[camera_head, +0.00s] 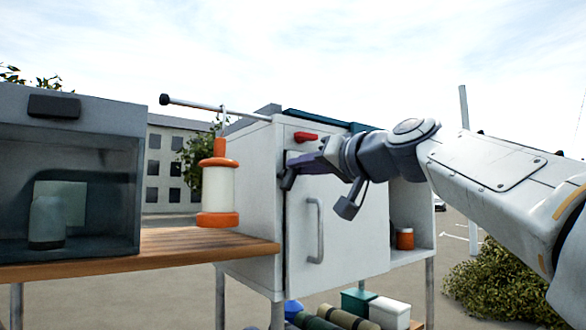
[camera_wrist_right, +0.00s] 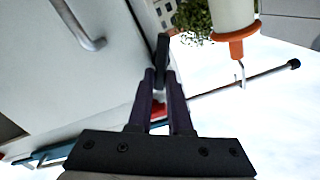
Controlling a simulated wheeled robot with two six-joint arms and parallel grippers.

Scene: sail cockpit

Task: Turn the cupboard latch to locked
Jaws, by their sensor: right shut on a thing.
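The white cupboard (camera_head: 345,215) stands at the middle of the head view, its door looking closed, with a grey bar handle (camera_head: 316,230). A dark latch lever (camera_head: 287,179) sits at the door's upper left edge. My right gripper (camera_head: 295,166) reaches in from the right and is shut on this lever. In the right wrist view the lever (camera_wrist_right: 162,52) stands between the fingertips (camera_wrist_right: 161,75). The fingers partly hide the latch, so its exact angle is hard to tell. My left gripper is not in view.
A red handle (camera_head: 305,137) is just above the gripper. An orange-and-white lantern (camera_head: 218,190) hangs from a rod (camera_head: 215,108) to the left, over a wooden counter (camera_head: 190,246). A glass-fronted box (camera_head: 70,170) stands far left. An open shelf holds an orange jar (camera_head: 405,238).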

